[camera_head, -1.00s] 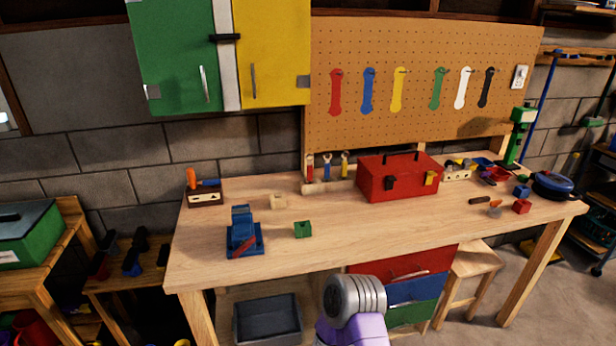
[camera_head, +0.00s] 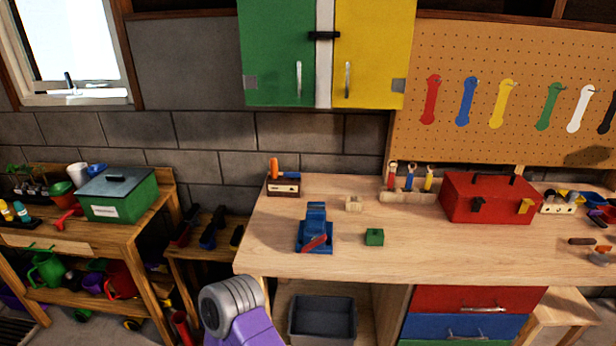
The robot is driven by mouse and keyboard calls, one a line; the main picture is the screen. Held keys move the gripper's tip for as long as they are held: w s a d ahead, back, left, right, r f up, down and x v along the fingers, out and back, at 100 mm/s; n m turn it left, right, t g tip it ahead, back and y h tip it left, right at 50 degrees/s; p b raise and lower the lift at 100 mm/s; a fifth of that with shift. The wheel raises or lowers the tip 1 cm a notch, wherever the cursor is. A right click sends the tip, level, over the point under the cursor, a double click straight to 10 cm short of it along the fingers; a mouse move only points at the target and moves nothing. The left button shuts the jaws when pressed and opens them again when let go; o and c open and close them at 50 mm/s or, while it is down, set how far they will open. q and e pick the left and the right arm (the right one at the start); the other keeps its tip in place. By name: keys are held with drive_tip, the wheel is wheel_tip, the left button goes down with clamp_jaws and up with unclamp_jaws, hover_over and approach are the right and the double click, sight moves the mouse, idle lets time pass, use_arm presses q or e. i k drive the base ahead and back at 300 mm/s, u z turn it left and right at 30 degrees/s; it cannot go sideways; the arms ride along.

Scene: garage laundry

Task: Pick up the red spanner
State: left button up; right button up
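The red spanner (camera_head: 431,99) hangs upright at the left end of a row of coloured spanners on the pegboard (camera_head: 490,60), above the workbench. A blue spanner (camera_head: 466,101) hangs just right of it. Neither of my grippers shows in the head view. Only a grey and purple arm part of mine is in view at the bottom, left of the bench's front edge, far from the spanner.
The workbench (camera_head: 350,255) stands below the pegboard, with a blue vise (camera_head: 315,232), a green block (camera_head: 374,237) and a red toolbox (camera_head: 489,200). Green and yellow cabinet doors (camera_head: 277,50) are left of the pegboard. Shelving with a green box (camera_head: 120,200) stands at left.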

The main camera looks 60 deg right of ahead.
sight(390, 182)
drive_tip(key=u, duration=0.3)
drive_tip(key=k, duration=1.55)
drive_tip(key=z, duration=1.75)
drive_tip(key=i, duration=0.25)
drive_tip(key=z, duration=0.1)
